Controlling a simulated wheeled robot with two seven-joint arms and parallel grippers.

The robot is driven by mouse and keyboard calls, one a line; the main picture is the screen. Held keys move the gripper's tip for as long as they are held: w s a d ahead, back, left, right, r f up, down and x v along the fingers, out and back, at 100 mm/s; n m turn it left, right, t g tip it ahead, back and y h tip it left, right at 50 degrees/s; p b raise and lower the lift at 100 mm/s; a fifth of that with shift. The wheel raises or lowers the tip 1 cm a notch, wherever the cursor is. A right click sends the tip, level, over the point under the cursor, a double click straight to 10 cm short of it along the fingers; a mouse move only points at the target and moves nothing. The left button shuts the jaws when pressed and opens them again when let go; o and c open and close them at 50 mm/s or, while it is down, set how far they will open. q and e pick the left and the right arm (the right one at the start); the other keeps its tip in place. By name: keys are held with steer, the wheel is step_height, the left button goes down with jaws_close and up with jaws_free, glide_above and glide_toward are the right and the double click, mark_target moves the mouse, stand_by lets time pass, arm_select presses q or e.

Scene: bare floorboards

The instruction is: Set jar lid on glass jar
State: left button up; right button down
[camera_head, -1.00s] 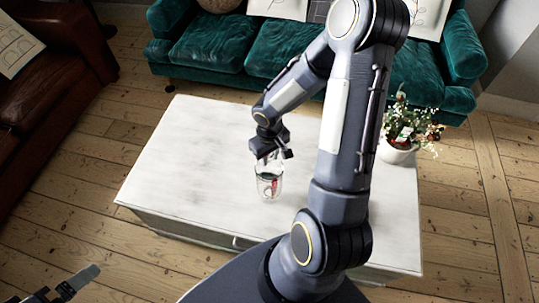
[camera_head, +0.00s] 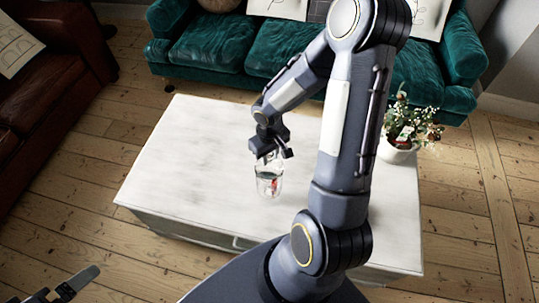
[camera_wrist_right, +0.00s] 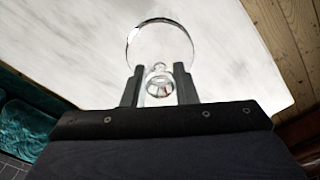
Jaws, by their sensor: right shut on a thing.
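The glass jar (camera_head: 269,187) stands upright on the white table, a little right of its middle, with something red and dark showing in or through it. My right gripper (camera_head: 268,158) is directly above the jar's mouth, pointing down. In the right wrist view, its two fingers (camera_wrist_right: 160,88) are shut on the knob of the clear round jar lid (camera_wrist_right: 160,40). The lid's glass disc spreads beyond the fingertips. Whether the lid touches the jar's rim cannot be told. My left gripper (camera_head: 68,287) is at the lower left, over the floor, only partly in view.
The white table (camera_head: 190,150) is mostly bare. A potted plant with white flowers (camera_head: 402,135) stands at its right end. A teal sofa (camera_head: 225,50) is behind, a brown leather armchair (camera_head: 50,90) at left.

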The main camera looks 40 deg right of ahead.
steer(key=shift+f+b, duration=0.6)
steer(key=c, duration=1.4)
jaws_free()
steer(key=shift+c, duration=0.2)
steer(key=shift+r, duration=0.1)
step_height(320, 180, up, 10)
steer(key=p, duration=0.8)
steer(key=shift+r, duration=0.45)
